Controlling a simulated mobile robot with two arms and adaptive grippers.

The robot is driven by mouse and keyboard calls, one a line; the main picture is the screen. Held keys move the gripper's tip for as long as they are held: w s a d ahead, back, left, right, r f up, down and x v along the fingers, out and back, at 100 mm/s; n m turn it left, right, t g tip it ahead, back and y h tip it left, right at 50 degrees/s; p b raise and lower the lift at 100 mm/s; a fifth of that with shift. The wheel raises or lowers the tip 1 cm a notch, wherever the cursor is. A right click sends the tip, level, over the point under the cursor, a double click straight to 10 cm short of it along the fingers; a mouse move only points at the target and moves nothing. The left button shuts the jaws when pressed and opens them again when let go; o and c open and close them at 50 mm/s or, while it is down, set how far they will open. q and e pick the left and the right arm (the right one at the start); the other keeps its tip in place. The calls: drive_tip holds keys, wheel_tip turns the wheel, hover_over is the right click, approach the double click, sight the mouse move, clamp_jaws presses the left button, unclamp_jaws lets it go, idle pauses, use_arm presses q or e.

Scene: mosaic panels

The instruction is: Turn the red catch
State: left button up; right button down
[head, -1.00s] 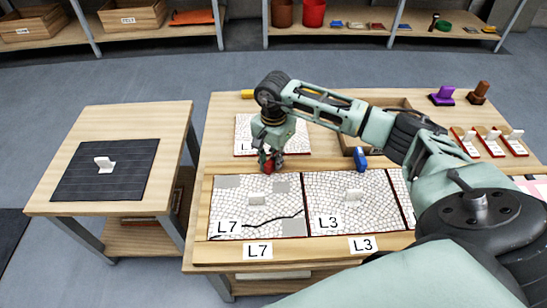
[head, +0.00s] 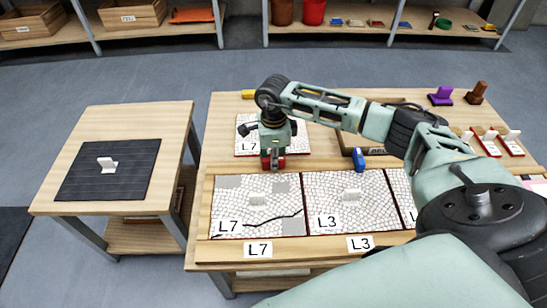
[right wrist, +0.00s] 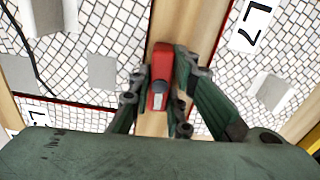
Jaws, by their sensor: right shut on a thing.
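The red catch (head: 281,162) sits on the wooden rail between the front L7 panel (head: 238,207) and the L7 panel behind it (head: 297,140). My right gripper (head: 272,163) points down and is shut on the catch. In the right wrist view the red catch (right wrist: 161,62) lies lengthwise along the rail, with a finger of my gripper (right wrist: 158,100) on each side. It has a grey round part and a pale mark near its lower end. The fingers partly hide the catch in the head view. My left gripper is out of view.
A blue catch (head: 359,158) stands on the rail to the right, behind the L3 panel (head: 335,200). A yellow piece (head: 248,94) is at the table's back left. The side table (head: 170,120) at left holds a dark mat (head: 80,185) with a pale handled piece.

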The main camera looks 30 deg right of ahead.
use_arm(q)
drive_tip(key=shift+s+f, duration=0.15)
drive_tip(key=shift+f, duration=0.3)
use_arm(e)
drive_tip(key=shift+m, duration=0.5)
drive_tip(key=c, duration=1.6)
unclamp_jaws()
drive_tip(key=shift+c, duration=0.2)
wheel_tip(320, 180, up, 12)
